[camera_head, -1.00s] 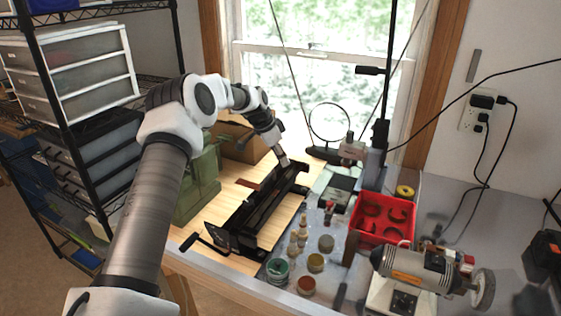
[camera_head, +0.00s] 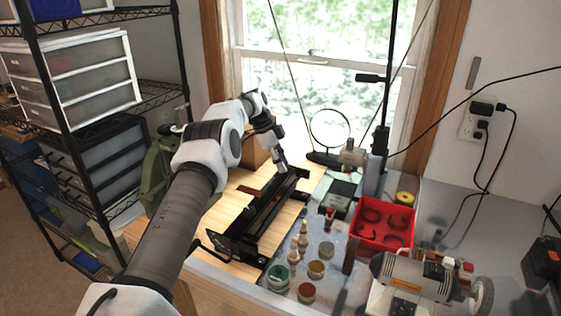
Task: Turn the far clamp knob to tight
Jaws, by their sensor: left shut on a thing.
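A long black clamping tool (camera_head: 254,218) lies on the light wooden worktop, running from the near left to the far right. My left gripper (camera_head: 284,167) points down at its far end. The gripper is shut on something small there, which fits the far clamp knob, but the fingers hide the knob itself. I cannot read whether the knob stands at loose or tight. The near end of the tool is in view, with its crank partly behind my left arm. My right gripper is not in view.
A red tray (camera_head: 377,250) with dark curved parts, several small jars and a grey bench grinder (camera_head: 405,270) stand to the right. A round magnifier (camera_head: 330,128) stands behind. A black wire shelf (camera_head: 75,110) is at the left.

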